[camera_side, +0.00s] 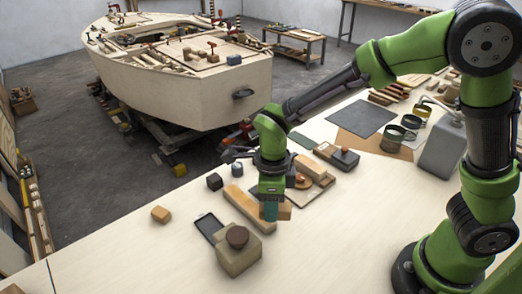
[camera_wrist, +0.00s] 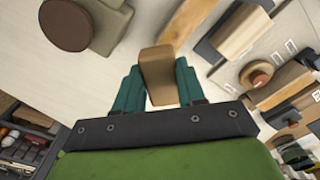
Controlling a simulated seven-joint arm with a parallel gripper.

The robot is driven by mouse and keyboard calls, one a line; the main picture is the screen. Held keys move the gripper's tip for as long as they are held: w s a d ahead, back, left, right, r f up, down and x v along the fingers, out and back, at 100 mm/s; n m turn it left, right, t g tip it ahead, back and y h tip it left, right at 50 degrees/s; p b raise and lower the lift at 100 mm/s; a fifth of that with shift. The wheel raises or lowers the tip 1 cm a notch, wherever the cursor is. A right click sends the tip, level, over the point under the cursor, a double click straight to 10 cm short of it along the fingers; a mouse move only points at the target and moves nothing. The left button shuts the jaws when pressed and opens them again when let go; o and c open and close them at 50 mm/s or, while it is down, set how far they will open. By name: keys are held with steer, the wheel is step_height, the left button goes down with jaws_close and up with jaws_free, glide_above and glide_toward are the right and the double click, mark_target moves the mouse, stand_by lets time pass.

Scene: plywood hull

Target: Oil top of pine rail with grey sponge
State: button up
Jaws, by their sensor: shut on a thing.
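My gripper (camera_side: 270,212) hangs over the pale bench, pointing down. In the wrist view its teal fingers (camera_wrist: 161,88) are shut on a tan-brown block (camera_wrist: 158,68). The block (camera_side: 285,212) shows partly beside the fingers in the side view. It looks brown rather than grey, so I cannot tell whether it is the sponge. A long pale wooden bar, seemingly the pine rail (camera_side: 240,206), lies just left of my gripper. The block hides part of the view below.
A squat container with a brown lid (camera_side: 238,256) stands near left, beside a dark flat plate (camera_side: 209,226). Wooden tools (camera_side: 312,168) crowd the right. The near left bench is clear.

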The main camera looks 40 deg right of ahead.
steer(key=shift+r, duration=1.85)
steer(key=shift+f, duration=0.1)
